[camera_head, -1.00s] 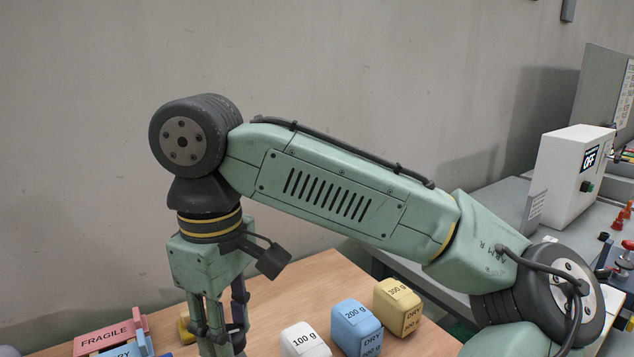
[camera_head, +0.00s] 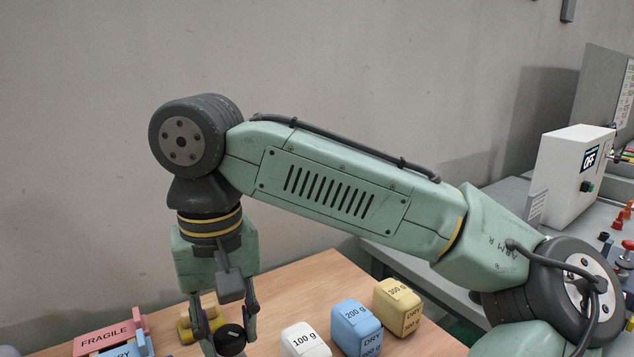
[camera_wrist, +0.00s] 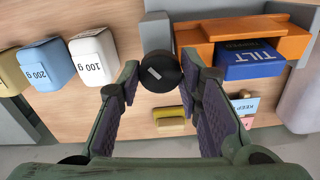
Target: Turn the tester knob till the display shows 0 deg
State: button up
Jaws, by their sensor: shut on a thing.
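The black round knob (camera_wrist: 160,72) with a pale mark on top sits between my gripper's (camera_wrist: 159,78) two fingertips in the wrist view. The fingers are shut on its sides. In the head view the knob (camera_head: 229,336) shows dark between the fingers, at the lower left. Next to it in the wrist view is a blue block (camera_wrist: 251,63) lettered TILT, within an orange frame (camera_wrist: 215,32). I see no degree reading in either view.
White 100 g (camera_head: 305,340), blue 200 g (camera_head: 355,325) and yellow 300 g (camera_head: 398,305) blocks stand on the wooden table. A yellow piece (camera_wrist: 169,119) lies near the knob. FRAGILE (camera_head: 105,335) is at left. A white box (camera_head: 570,175) reading OFF stands at right.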

jog(key=shift+m, duration=0.7)
jog(key=m, duration=0.5)
jog(key=o, duration=1.1)
jog(key=shift+r, duration=2)
jog(key=shift+s, duration=0.1)
